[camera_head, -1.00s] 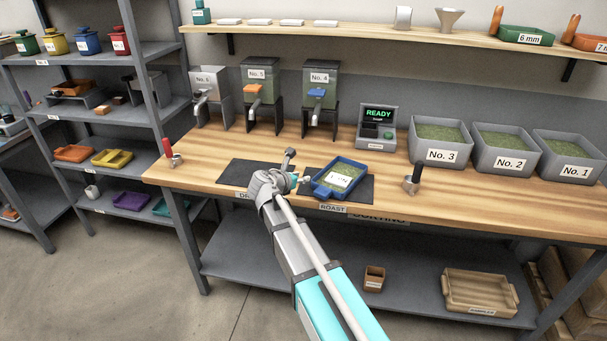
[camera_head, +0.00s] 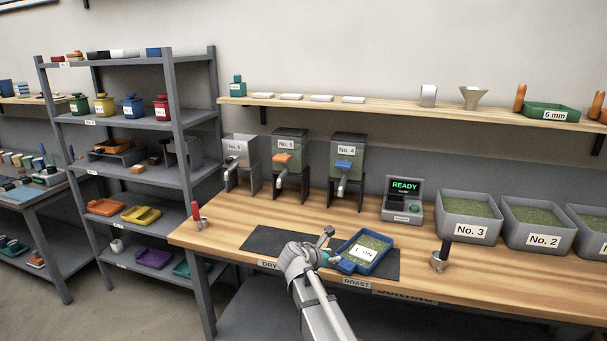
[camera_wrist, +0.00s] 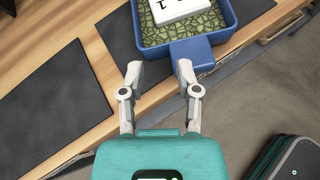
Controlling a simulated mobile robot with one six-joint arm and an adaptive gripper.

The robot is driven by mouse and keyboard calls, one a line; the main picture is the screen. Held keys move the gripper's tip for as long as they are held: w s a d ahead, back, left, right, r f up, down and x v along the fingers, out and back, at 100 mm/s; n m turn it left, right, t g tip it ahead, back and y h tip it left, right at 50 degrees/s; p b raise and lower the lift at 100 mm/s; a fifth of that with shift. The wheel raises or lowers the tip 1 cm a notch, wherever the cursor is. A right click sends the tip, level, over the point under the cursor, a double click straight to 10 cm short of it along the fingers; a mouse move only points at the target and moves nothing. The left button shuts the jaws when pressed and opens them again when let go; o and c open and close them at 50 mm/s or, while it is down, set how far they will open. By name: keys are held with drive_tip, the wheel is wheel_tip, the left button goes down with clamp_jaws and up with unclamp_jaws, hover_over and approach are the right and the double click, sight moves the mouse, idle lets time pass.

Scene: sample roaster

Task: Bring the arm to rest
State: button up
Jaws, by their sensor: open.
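My gripper (camera_wrist: 163,78) is open and empty in the wrist view. In the head view my gripper (camera_head: 333,257) is beside the left end of the blue tray (camera_head: 346,265) at the front of the workbench. The tray holds green beans and a white label card and lies on the right dark mat (camera_head: 384,270). The fingertips are small and partly hidden in the head view.
The left dark mat (camera_head: 268,241) is bare. A black-handled scoop (camera_head: 440,262) and grey bins, including No. 3 (camera_head: 468,230), stand to the right. Dispensers, including No. 4 (camera_head: 346,158), and the READY device (camera_head: 402,200) stand behind. A shelf rack (camera_head: 190,130) is at left.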

sight(351, 275)
drive_tip(key=s+d+m+g+y+p, duration=0.3)
drive_tip(key=s+m+g+y+p, duration=0.1)
drive_tip(key=s+m, duration=0.8)
drive_tip(key=s+d+f+m+g+y+p, duration=0.1)
drive_tip(key=s+d+m+g+y+p, duration=0.3)
drive_tip(key=s+m, duration=0.9)
drive_tip(key=shift+s+f+g+y, duration=0.15)
drive_tip(key=shift+f+g+y, duration=0.15)
drive_tip(key=shift+g, duration=0.2)
